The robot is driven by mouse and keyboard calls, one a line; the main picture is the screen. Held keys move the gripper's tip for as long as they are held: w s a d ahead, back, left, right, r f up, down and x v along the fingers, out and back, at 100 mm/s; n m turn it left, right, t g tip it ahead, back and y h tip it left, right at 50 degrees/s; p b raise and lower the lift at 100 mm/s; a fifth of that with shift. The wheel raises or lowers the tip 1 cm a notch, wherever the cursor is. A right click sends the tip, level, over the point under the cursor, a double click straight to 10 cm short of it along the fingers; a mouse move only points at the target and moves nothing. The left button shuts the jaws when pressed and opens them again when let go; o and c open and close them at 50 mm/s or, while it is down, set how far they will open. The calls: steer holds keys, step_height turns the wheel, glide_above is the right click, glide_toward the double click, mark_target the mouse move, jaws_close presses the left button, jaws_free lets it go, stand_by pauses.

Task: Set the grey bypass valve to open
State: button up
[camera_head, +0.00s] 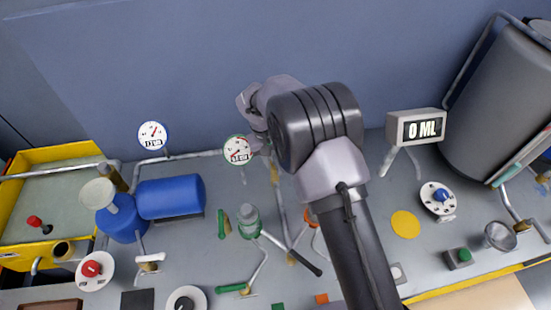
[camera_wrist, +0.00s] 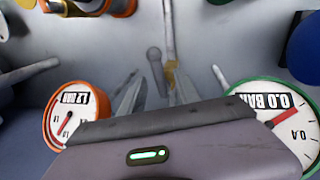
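In the wrist view, a small grey lever with a round end (camera_wrist: 155,62), which looks like the bypass valve's handle, stands beside a grey pipe (camera_wrist: 168,25). The lever lies roughly along the pipe. My gripper (camera_wrist: 158,76) has its two fingers apart, one on each side of the lever. I cannot tell whether either finger touches it. No object is held. In the head view my arm hides the grey valve, and my gripper's fingers do not show clearly. A yellow-brown patch marks the pipe near the lever in the wrist view (camera_wrist: 174,74).
A green-rimmed gauge (camera_head: 237,150) stands close to my wrist; in the wrist view it reads 0.0 bar. An orange-rimmed gauge (camera_wrist: 75,112) reads 1.2 bar. A blue tank (camera_head: 171,197) lies at left. A display (camera_head: 416,128) reads 0 ML. A black-handled lever (camera_head: 290,252) lies below.

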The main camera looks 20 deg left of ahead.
step_height(320, 180, up, 17)
steer(key=s+a+p, duration=0.1)
steer(key=a+p, duration=0.2)
steer(key=shift+s, duration=0.4)
